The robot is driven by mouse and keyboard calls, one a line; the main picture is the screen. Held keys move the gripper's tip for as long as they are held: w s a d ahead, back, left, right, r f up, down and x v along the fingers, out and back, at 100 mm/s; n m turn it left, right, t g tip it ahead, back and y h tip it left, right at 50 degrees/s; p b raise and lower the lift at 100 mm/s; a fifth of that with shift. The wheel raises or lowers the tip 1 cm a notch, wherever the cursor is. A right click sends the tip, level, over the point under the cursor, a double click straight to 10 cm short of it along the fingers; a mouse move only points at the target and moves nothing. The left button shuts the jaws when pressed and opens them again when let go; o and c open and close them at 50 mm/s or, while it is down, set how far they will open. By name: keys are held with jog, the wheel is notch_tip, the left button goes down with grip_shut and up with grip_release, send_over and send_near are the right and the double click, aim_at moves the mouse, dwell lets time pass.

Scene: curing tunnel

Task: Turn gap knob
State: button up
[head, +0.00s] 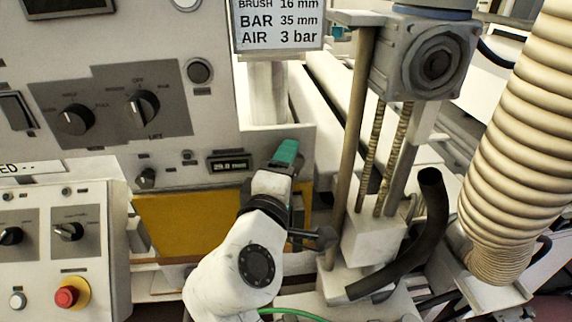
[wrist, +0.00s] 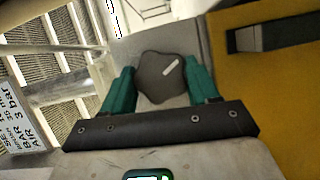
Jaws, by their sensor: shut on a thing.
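The gap knob (wrist: 158,82) is a dark, lobed knob with a white pointer mark tilted to the upper right in the wrist view. My gripper (head: 286,152) has teal fingers, one on each side of the knob, and is shut on it. In the head view the knob is hidden behind my gripper and wrist. A small digital display (head: 230,165) sits on the panel left of my gripper and seems to read about 29 mm; the digits are small. A sign (head: 278,22) above lists BRUSH 16 mm, BAR 35 mm, AIR 3 bar.
Left are a panel with two rotary switches (head: 142,108) and a control box with a red emergency button (head: 67,296). A yellow panel (head: 180,228) lies below the display. Right of my arm stand a threaded-rod column with a grey motor housing (head: 425,58) and a ribbed hose (head: 520,130).

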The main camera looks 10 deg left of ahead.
jog(key=shift+d+m+g+y+p, duration=0.1)
jog(key=shift+m+g+y+p, duration=0.45)
jog(key=shift+m, duration=1)
jog(key=shift+d+m+g+y+p, duration=0.1)
jog(key=shift+m+g+y+p, duration=0.5)
jog(key=shift+m, duration=1)
jog(key=shift+m+g+y+p, duration=0.25)
jog(key=shift+m+g+y, duration=0.35)
jog(key=shift+m, duration=0.95)
jog(key=shift+f, duration=0.15)
jog(key=o, duration=1)
jog(key=shift+o, duration=0.3)
jog(key=shift+r, duration=0.2)
jog(key=b+v, duration=0.1)
jog(key=v, duration=0.9)
jog(key=shift+s+r+b, duration=0.25)
jog(key=shift+b, duration=0.1)
